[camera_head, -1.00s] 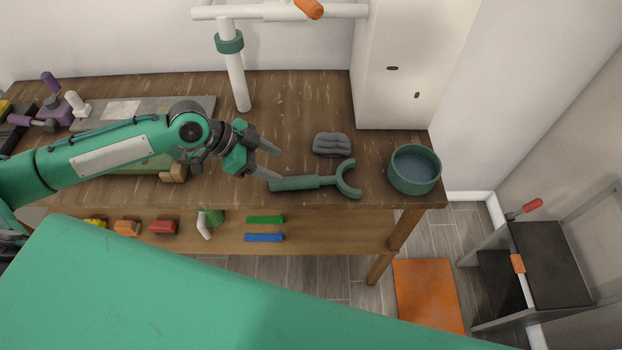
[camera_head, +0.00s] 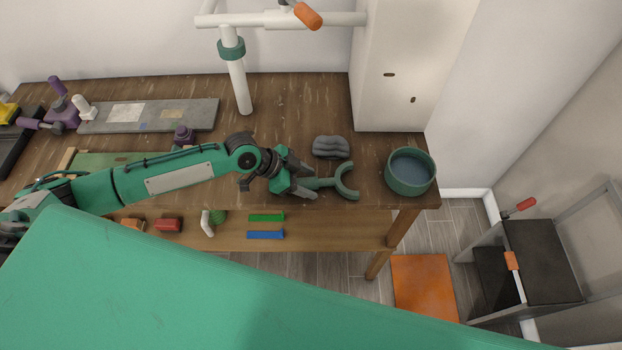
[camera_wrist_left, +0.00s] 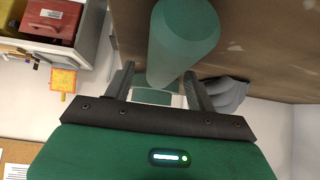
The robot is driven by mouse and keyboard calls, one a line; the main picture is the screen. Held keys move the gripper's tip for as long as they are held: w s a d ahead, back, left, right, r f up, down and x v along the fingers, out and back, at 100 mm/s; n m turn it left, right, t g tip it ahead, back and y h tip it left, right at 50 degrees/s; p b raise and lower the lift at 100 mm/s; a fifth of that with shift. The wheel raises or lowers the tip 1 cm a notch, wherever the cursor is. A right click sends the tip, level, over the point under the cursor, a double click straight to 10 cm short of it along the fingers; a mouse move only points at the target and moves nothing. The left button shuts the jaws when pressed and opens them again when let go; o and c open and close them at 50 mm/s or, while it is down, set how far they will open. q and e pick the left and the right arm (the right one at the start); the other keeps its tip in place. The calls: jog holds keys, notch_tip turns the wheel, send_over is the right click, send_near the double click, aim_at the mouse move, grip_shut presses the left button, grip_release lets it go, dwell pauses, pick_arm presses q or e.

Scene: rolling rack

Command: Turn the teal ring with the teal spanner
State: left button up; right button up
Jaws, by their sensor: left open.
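The teal spanner (camera_head: 348,190) lies near the front edge of the wooden bench, its open C-shaped jaw to the right. My left gripper (camera_head: 312,184) is open at its handle and hides much of the handle. In the left wrist view the thick teal handle (camera_wrist_left: 183,40) shows between and beyond the two open fingers (camera_wrist_left: 160,80); I cannot tell whether they touch it. The teal ring (camera_head: 231,49) sits around the upright white pipe at the back of the bench. My right gripper is not in view.
A grey lumpy object (camera_head: 331,147) lies just behind the spanner. A teal bowl (camera_head: 410,188) stands at the bench's right corner. A white cabinet (camera_head: 395,65) stands behind them, and a horizontal white pipe (camera_head: 345,19) runs above. Bare bench lies around the upright pipe.

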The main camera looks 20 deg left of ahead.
pick_arm(q)
jog(key=shift+f, duration=0.1)
grip_shut()
jog(key=shift+r, duration=0.2)
dwell(0.3)
